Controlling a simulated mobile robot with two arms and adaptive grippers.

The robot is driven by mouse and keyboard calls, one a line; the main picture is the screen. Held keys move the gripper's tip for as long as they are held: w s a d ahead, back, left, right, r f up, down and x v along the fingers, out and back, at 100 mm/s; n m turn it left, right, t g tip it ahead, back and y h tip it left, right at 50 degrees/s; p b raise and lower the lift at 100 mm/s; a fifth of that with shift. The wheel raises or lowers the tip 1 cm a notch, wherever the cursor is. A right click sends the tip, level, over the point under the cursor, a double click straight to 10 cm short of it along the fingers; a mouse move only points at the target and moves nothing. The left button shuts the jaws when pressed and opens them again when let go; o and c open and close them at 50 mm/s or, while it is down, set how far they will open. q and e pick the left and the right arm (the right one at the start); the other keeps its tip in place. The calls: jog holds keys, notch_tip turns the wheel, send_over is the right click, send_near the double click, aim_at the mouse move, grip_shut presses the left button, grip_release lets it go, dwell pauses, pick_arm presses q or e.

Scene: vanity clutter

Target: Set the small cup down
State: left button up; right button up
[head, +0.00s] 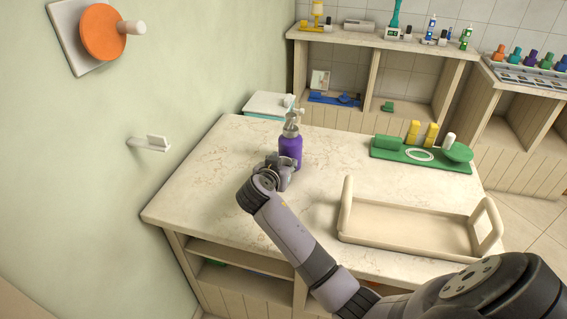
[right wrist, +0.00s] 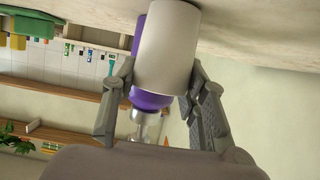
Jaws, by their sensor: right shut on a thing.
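My right gripper (head: 281,168) is over the left part of the pale marble counter (head: 225,165), just in front of a purple pump bottle (head: 291,150). In the right wrist view, its two fingers (right wrist: 160,72) are shut on the small cup (right wrist: 167,45), a plain whitish cylinder. The cup is hidden behind the gripper in the head view. The purple bottle (right wrist: 150,100) shows behind the cup in the wrist view, partly covered by it. My left gripper is not in view.
A beige tray with two handles (head: 410,232) is at the counter's front right. A green tray (head: 400,157) with yellow and green items stands at the back right. A white-teal box (head: 268,104) is behind the counter's left edge. The counter's middle is clear.

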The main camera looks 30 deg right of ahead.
jog(key=o, duration=1.1)
jog(key=shift+d+f, duration=0.2)
jog(key=shift+d, duration=0.05)
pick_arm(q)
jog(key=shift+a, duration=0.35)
pick_arm(e)
jog(key=shift+o, duration=0.7)
jog(key=shift+a, duration=0.1)
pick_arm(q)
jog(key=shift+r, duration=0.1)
pick_arm(e)
jog(key=shift+r, duration=0.15)
jog(key=shift+a+r+p, duration=0.1)
jog(key=shift+r+p, duration=0.1)
jog(key=shift+p, duration=0.1)
pick_arm(q)
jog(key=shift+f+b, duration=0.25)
jog(key=shift+b, duration=0.15)
pick_arm(e)
jog(key=v, duration=1.1)
jog(key=shift+s+a+r, duration=0.2)
jog(key=shift+a, duration=0.1)
